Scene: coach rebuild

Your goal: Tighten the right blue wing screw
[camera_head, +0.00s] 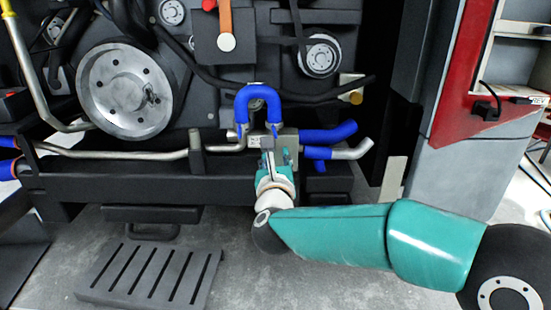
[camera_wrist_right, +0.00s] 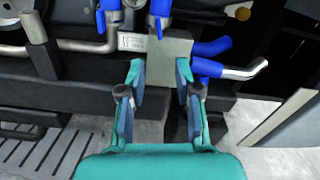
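The right blue wing screw (camera_wrist_right: 159,27) shows at the top of the right wrist view, at the lower end of a blue hose and above a grey metal block (camera_wrist_right: 170,58). Another small blue wing (camera_wrist_right: 101,20) shows to its left. In the head view, the screws are too small to make out clearly under the looped blue hose (camera_head: 258,95). My right gripper (camera_wrist_right: 161,73) is open, its two teal fingers apart and pointing at the block's lower part, below the screw. Whether they touch the block is unclear. It also shows in the head view (camera_head: 277,158). My left gripper is out of view.
Blue hose ends (camera_head: 330,133) and a bare metal pipe (camera_head: 352,150) stick out right of the block. A dark beam (camera_head: 130,180) runs below. A large metal pulley (camera_head: 124,90) is at left. A slotted dark plate (camera_head: 150,275) lies on the floor. A red and grey panel (camera_head: 460,120) stands at right.

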